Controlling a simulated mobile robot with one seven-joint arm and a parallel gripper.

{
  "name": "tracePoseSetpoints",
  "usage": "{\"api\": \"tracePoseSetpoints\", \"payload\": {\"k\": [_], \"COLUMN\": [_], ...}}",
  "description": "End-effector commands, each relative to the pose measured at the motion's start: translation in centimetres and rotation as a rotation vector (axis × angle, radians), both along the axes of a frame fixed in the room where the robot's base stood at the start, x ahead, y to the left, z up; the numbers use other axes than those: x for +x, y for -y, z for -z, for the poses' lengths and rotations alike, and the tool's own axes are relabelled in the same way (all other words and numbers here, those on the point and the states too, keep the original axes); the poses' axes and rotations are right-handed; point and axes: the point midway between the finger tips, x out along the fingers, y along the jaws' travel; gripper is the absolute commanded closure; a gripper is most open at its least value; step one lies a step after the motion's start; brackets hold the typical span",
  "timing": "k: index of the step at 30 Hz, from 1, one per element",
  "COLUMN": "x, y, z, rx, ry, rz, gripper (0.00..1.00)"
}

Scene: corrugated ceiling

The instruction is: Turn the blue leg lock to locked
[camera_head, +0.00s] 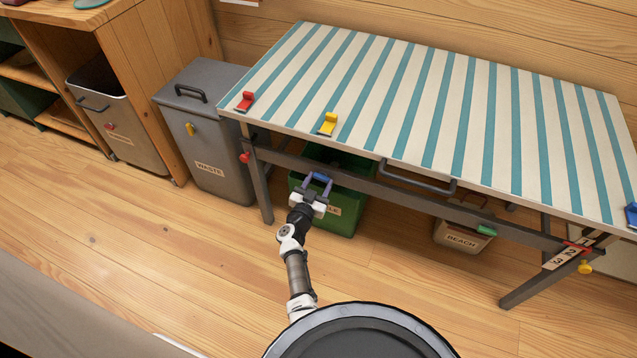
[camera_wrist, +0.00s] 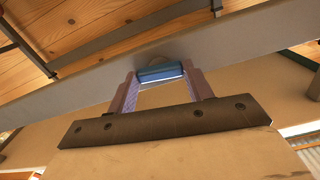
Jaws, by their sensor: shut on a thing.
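The blue leg lock (camera_head: 321,176) is a small blue piece on the front grey rail of the striped folding table (camera_head: 430,100). In the wrist view the blue leg lock (camera_wrist: 160,72) lies crosswise between my fingertips, against the rail (camera_wrist: 90,85). My gripper (camera_head: 317,184) is shut on it, one finger on each side. It reaches the rail from the front, and the fingers also show in the wrist view (camera_wrist: 160,84). Whether the lock stands at locked or unlocked cannot be told, as no marking is readable near it.
A red knob (camera_head: 244,157) sits on the left leg and a green lever (camera_head: 486,231) farther right on the rail. Numbered labels (camera_head: 559,260) are near the right leg. A green bin (camera_head: 345,215) stands behind my gripper. The floor in front is clear.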

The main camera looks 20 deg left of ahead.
Motion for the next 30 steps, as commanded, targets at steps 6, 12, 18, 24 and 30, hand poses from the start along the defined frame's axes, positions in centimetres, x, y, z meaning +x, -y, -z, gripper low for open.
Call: {"api": "tracePoseSetpoints", "payload": {"k": [6,12,18,24,30], "x": [0.02,-0.01,-0.02,-0.04,-0.05], "y": [0.10,0.05,0.07,0.06,0.06], "z": [0.02,0.07,0.16,0.20,0.26], "rx": [0.175,0.366,0.557,0.747,0.936], "ry": [0.005,0.012,0.018,0.025,0.031], "rz": [0.002,0.001,0.002,0.001,0.001], "gripper": [0.72,0.72,0.72,0.72,0.72]}}
